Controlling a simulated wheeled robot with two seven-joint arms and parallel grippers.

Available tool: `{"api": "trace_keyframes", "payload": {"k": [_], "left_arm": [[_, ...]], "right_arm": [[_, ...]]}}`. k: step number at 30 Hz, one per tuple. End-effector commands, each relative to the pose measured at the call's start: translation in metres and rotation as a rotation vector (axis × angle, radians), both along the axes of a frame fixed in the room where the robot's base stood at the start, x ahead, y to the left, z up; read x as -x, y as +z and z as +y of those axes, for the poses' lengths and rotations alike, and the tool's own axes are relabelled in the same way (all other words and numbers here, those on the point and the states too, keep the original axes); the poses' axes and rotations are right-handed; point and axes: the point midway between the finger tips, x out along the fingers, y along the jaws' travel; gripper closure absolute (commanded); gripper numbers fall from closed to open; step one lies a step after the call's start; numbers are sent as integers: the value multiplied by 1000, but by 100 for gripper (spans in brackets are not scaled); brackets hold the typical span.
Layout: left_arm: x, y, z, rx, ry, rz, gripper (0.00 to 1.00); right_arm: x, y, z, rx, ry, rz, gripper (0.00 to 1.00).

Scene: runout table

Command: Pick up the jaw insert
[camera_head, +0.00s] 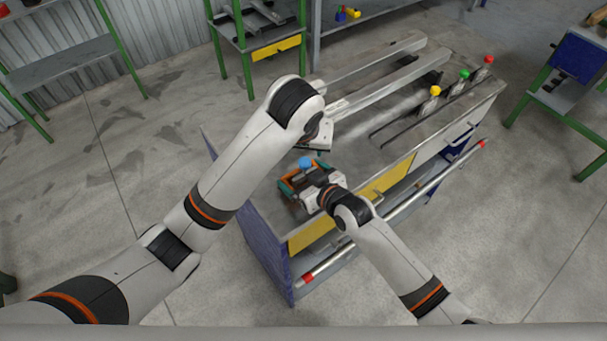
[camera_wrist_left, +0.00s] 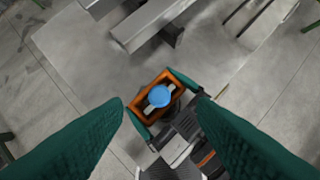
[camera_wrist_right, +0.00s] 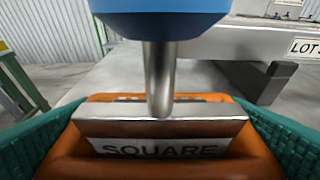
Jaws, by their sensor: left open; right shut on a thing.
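The jaw insert (camera_wrist_right: 160,128) is a grey metal block lettered SQUARE, with a metal post and a blue knob (camera_head: 306,163) on top. It sits in an orange tray (camera_wrist_right: 160,168), and the knob also shows in the left wrist view (camera_wrist_left: 159,96). My right gripper (camera_head: 299,184) is shut on the orange tray, its teal fingers along two opposite sides. My left gripper (camera_head: 318,146) is open and empty, above and apart from the tray. In the left wrist view its teal fingers frame the tray and knob from above.
The grey table (camera_head: 336,166) carries long metal rails (camera_head: 370,66) behind the tray. Yellow (camera_head: 435,90), green (camera_head: 464,75) and red (camera_head: 488,59) knobs stand on posts at the right end. Bare tabletop lies between tray and rails. Shelving and another bench stand beyond.

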Motion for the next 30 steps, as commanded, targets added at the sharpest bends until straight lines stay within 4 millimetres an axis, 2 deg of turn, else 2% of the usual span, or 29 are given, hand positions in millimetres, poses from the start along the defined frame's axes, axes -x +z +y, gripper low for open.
{"api": "trace_keyframes", "payload": {"k": [6, 14, 21, 25, 30], "left_arm": [[-14, -37, -1, -3, 1, 4, 48], [-21, -57, -2, -3, -2, 3, 48], [-30, -91, -3, -3, -2, 3, 48], [-33, -99, -4, -1, -3, 1, 48], [-34, -100, -4, 0, -3, 0, 48]], "right_arm": [[0, 0, 0, 1, 0, 1, 31], [0, 0, 0, 1, 0, 1, 31], [0, 0, 0, 1, 0, 1, 31], [0, 0, 0, 1, 0, 1, 31], [0, 0, 0, 1, 0, 1, 31]]}}
